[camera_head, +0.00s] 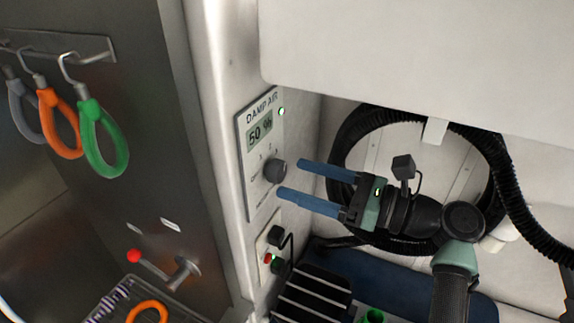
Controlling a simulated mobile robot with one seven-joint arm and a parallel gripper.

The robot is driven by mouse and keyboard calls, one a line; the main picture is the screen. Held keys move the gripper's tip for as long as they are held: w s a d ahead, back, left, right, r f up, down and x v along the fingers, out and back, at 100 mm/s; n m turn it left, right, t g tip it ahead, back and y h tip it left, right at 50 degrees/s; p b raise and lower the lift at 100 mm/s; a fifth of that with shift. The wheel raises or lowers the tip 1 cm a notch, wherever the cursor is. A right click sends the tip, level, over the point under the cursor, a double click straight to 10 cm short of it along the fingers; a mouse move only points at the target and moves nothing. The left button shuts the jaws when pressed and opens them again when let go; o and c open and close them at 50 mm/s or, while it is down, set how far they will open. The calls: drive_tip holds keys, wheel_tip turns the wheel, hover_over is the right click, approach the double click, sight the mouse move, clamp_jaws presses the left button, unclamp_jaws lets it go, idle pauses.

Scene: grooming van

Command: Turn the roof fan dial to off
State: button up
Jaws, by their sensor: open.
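A dark round dial (275,171) sits on a pale wall panel (247,193) labelled "DAMP AIR", with a small display reading about 50 % and a lit green light at its top right. Small markings run around the dial's left side; they and the dial's pointer are too small to read surely. My gripper (290,178) comes from the right with its two blue fingers apart and nothing between them. The upper fingertip is up and right of the dial, the lower one just below it. I cannot tell whether either touches the dial.
Below the panel is an outlet plate (266,258) with black plugs and a cable. A coiled black hose (345,135) hangs behind my arm. Grooming loops (101,140) hang at left. A red-knobbed lever (135,256) is at lower left. A black ribbed box (312,292) stands below my gripper.

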sight(283, 174)
drive_tip(key=shift+p+x, duration=0.3)
drive_tip(key=shift+x, duration=1.3)
drive_tip(key=shift+c, duration=0.2)
clamp_jaws()
